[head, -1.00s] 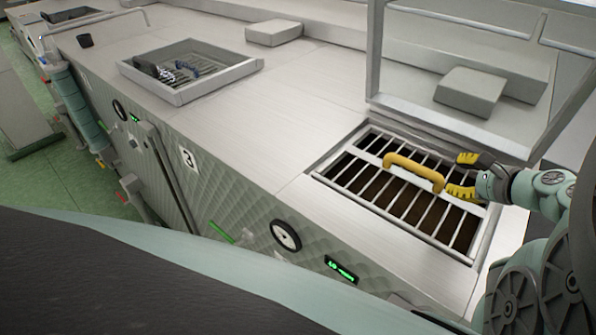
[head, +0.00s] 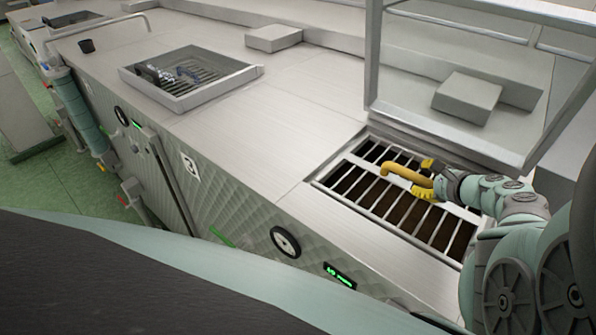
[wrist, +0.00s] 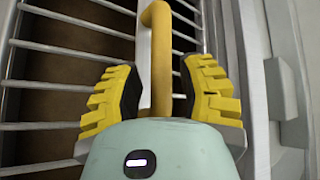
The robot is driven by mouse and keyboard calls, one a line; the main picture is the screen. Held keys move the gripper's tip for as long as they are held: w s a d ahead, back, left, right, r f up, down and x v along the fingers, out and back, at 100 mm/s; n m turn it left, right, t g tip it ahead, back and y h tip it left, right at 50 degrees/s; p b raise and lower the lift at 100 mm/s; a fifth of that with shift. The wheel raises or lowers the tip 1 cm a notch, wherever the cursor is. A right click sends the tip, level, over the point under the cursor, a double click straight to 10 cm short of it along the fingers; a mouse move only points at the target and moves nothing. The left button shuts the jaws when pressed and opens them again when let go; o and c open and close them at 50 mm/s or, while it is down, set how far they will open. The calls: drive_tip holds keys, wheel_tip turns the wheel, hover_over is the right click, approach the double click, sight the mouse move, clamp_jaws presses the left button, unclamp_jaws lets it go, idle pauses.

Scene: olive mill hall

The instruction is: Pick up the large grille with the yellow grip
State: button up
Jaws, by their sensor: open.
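The large grille (head: 352,188) lies in its opening in the steel machine top, at the right of the head view; its bars also show in the wrist view (wrist: 60,85). Its yellow grip (head: 399,171) arches over the middle of the bars. My gripper (head: 428,181) is open at the right end of the grip. In the wrist view the grip (wrist: 160,55) runs between the two yellow-padded fingers, with a finger on each side. A gap shows on both sides, so the fingers look apart from it. The grip's near end is hidden behind my gripper's body.
A raised steel frame (head: 437,120) stands behind the opening, close to my arm. A grey block (head: 466,97) sits behind it, another (head: 273,38) farther left. A tray (head: 190,80) with a smaller blue-gripped grille lies at the left. The machine top between is clear.

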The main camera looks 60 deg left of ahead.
sight(415, 176)
drive_tip(key=shift+b+x, duration=0.35)
drive_tip(key=shift+x, duration=1.15)
drive_tip(key=shift+a+f, duration=0.1)
drive_tip(key=shift+a, duration=0.15)
drive_tip(key=shift+o, duration=0.4)
clamp_jaws()
